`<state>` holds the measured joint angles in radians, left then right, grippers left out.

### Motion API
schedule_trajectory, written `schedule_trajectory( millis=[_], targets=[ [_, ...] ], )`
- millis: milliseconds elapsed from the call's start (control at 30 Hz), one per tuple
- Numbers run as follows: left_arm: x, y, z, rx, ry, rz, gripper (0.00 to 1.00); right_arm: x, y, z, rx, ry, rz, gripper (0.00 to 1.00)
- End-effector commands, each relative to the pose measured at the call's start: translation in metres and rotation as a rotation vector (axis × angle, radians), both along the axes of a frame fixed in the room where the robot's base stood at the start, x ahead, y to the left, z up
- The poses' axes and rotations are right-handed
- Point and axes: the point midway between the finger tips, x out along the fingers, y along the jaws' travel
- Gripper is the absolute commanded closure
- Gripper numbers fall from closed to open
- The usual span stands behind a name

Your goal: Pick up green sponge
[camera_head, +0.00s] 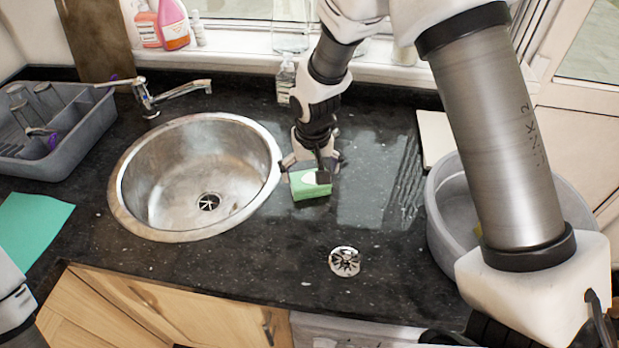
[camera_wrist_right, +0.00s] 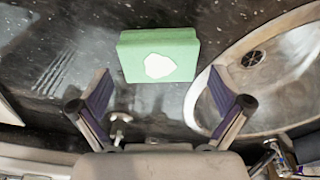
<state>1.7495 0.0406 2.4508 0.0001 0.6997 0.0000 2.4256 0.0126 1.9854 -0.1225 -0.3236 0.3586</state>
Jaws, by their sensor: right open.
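The green sponge (camera_head: 309,186), a block with a pale patch on its top, lies on the dark counter just right of the round sink. It also shows in the right wrist view (camera_wrist_right: 158,56), near the top and centred between the fingers. My right gripper (camera_head: 313,165) is open, at the sponge's far side in the head view. In the right wrist view the two fingers (camera_wrist_right: 163,93) are spread wide with nothing between them, and the sponge lies just past their tips. I cannot tell whether a finger touches it. My left gripper is not in view.
The steel sink (camera_head: 190,205) lies left of the sponge, with a tap (camera_head: 170,93) behind it. A grey dish rack (camera_head: 80,125) and a green cloth (camera_head: 32,228) are at left. A drain strainer (camera_head: 344,261) lies in front. A grey basin (camera_head: 437,215) stands at right.

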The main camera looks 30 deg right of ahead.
Motion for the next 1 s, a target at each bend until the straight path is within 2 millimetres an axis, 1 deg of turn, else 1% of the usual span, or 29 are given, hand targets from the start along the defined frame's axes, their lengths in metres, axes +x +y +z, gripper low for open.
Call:
schedule_trajectory(
  millis=[33,67,100,200,400,433,467,500,633,667,867,1000],
  targets=[
    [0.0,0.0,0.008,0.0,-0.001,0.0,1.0,0.0,0.0,-0.008,0.0,0.007,0.001,0.0],
    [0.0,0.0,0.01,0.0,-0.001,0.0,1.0,0.001,0.001,-0.013,0.0,0.007,0.001,0.0],
    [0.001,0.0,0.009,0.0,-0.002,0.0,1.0,0.002,0.0,-0.022,0.001,0.006,0.0,0.0],
    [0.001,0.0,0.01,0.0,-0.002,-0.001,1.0,0.004,0.0,-0.034,0.001,0.003,0.001,0.0],
    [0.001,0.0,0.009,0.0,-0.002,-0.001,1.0,0.004,0.0,-0.036,0.0,0.001,0.0,0.0],
    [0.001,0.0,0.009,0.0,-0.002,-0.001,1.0,0.004,0.0,-0.036,0.0,0.001,0.0,0.07],
    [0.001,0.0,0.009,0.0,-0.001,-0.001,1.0,0.004,0.0,-0.036,0.0,0.001,0.0,0.18],
    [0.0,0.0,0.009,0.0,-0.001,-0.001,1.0,0.004,0.0,-0.036,0.0,0.001,0.0,0.32],
    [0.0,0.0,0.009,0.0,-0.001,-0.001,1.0,0.004,0.0,-0.036,0.001,0.002,0.0,0.33],
    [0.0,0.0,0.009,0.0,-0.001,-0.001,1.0,0.004,0.0,-0.036,0.001,0.002,0.0,0.37],
    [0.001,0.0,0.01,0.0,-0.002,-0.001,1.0,0.004,0.0,-0.036,0.001,0.002,0.0,0.37],
    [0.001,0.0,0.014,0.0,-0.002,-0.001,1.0,0.004,0.0,-0.031,0.001,0.002,0.0,0.37]
  ],
)
